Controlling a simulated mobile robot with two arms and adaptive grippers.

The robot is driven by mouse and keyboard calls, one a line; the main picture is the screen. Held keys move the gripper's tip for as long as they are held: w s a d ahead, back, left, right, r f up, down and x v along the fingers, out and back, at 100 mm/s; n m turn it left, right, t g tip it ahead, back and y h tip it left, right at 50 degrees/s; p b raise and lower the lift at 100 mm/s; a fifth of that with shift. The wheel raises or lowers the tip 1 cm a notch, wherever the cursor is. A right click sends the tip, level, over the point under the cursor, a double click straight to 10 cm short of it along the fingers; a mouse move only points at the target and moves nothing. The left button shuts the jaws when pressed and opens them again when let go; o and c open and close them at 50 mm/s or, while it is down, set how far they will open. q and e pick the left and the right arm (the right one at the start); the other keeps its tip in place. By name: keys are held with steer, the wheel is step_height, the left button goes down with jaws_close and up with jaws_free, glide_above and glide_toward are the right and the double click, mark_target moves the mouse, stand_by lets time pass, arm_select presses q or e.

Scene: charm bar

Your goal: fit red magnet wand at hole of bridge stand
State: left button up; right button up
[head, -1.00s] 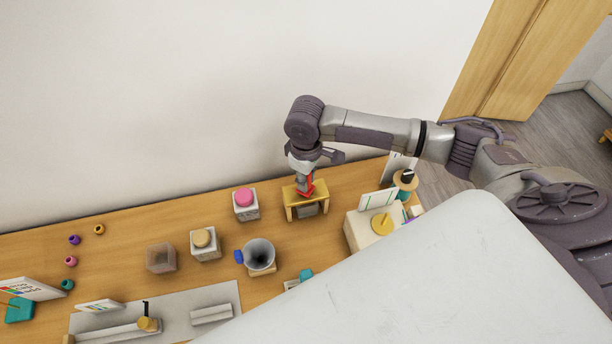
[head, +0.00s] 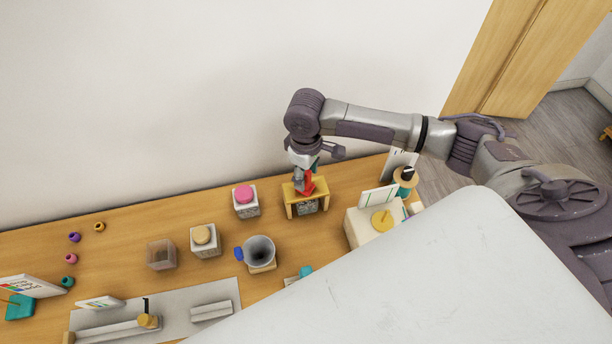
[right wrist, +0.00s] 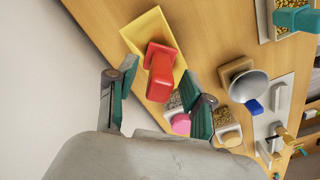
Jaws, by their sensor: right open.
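The yellow bridge stand (head: 292,200) stands on the wooden counter near the wall; it also shows in the right wrist view (right wrist: 139,32). The red magnet wand (head: 308,186) is upright at the top of the stand. In the right wrist view the wand (right wrist: 160,78) has a wide red block end toward the camera and a red part against the yellow top. The hole is hidden under it. My right gripper (right wrist: 159,77) is open, its teal-padded fingers apart on either side of the wand. In the head view it (head: 304,168) is just above the wand. My left gripper is not in view.
A grey speckled block (head: 307,207) sits under the bridge. A box with a pink top (head: 244,195) stands to the left, with a grey funnel (head: 258,250) nearer. A cream box (head: 362,235) is to the right. The wall is close behind.

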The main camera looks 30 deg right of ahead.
step_height(320, 180, up, 10)
steer(key=shift+r, duration=0.2)
stand_by(0.6)
